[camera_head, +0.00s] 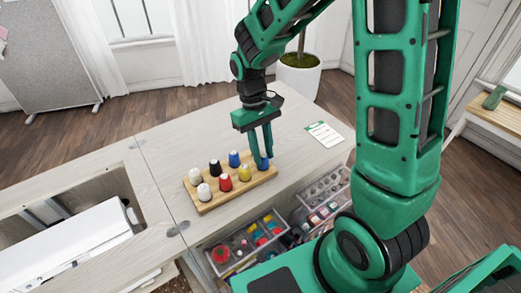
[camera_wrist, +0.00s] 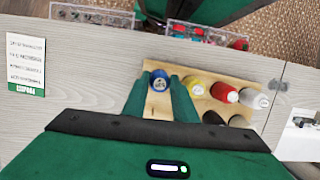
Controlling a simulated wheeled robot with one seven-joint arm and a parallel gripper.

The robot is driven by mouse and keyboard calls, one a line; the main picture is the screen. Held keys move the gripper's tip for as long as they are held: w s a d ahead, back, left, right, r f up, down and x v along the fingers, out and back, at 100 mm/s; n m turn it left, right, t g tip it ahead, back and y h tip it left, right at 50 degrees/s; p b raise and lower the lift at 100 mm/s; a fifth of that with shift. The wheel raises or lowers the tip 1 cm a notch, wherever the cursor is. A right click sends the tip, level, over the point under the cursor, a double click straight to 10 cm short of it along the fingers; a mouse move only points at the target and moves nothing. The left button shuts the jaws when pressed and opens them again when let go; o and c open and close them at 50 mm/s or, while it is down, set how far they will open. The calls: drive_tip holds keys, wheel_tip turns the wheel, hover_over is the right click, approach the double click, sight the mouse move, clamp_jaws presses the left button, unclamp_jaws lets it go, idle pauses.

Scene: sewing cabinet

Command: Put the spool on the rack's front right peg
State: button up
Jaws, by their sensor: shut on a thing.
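The wooden rack (camera_head: 240,191) stands on the cabinet top and holds several spools in two rows. My gripper (camera_head: 262,158) points down at the rack's right end, its fingers on either side of a blue spool (camera_head: 263,165). In the wrist view the blue spool (camera_wrist: 158,80) sits between the fingertips, in line with the front row, beside the yellow spool (camera_wrist: 193,87). It is over the front right peg's place; the peg is hidden under it, and I cannot tell how far down it sits. The back right place between my fingers has no spool.
Red (camera_head: 225,183), white (camera_head: 203,191) and black (camera_head: 214,168) spools and another blue spool (camera_head: 234,159) stand on the rack. A printed card (camera_head: 324,134) lies to the right. Open clear drawers (camera_head: 246,243) stick out below the front edge. The top behind the rack is clear.

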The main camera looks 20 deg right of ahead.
drive_tip(key=shift+f, duration=0.45)
drive_tip(key=o, duration=1.1)
drive_tip(key=v, duration=1)
drive_tip(key=shift+r, duration=0.4)
drive_tip(key=s+d+r+m+t, duration=0.1)
drive_tip(key=s+d+m, duration=0.3)
drive_tip(key=s+d, duration=0.4)
drive_tip(key=s+d+r+m+t, duration=0.1)
drive_tip(key=s+d+m, duration=0.3)
drive_tip(key=s+d, duration=0.5)
drive_tip(key=s+t, duration=0.1)
drive_tip(key=s, duration=0.4)
drive_tip(key=shift+d+r+m+y, duration=0.2)
drive_tip(key=shift+d+m+y, duration=0.1)
drive_tip(key=shift+m+y, duration=0.1)
